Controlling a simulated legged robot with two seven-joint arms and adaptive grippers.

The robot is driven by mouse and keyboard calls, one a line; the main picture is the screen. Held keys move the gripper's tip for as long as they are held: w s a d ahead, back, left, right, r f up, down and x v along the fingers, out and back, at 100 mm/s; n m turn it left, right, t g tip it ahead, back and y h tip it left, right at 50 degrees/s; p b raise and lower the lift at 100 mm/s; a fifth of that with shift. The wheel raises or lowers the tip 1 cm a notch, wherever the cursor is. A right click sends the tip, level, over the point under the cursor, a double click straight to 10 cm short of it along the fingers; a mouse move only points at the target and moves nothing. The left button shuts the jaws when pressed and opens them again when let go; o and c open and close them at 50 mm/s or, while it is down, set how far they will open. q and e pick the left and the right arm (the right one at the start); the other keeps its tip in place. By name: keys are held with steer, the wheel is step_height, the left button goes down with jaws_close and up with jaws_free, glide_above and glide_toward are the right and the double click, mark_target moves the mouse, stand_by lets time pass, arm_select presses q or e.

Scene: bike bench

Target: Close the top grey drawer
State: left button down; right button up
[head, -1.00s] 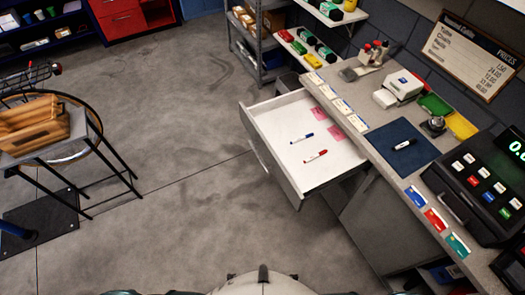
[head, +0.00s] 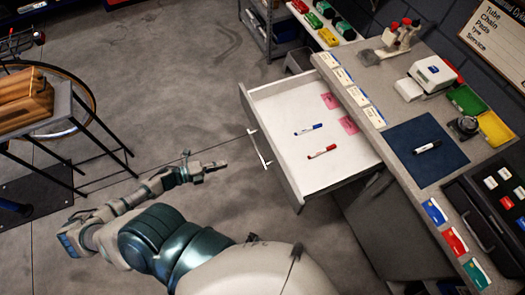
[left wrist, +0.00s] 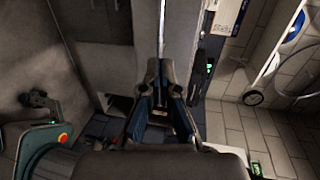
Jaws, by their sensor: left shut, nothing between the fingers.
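The top grey drawer (head: 283,108) is pulled out from the bench, with its white inside showing. A blue marker (head: 309,129), a red marker (head: 322,152) and pink notes (head: 347,125) lie in it. Its pale bar handle (head: 259,149) is on the front panel, facing left. My left gripper (head: 220,167) is shut and empty, out over the floor to the left of the handle, with a visible gap between them. Its fingers (left wrist: 160,98) also show in the left wrist view, pointing up the picture. My right gripper is not in view.
The bench top (head: 375,82) carries a dark blue mat (head: 427,160) with a marker, a white device (head: 433,73) and a dark register (head: 490,215). The floor between stool and drawer is clear.

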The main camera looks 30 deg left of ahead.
arm_select(q)
steer(key=x, duration=1.3)
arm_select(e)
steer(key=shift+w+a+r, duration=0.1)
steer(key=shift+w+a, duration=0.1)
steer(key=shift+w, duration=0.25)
arm_select(q)
steer(key=shift+w, duration=0.1)
steer(key=shift+w, duration=0.1)
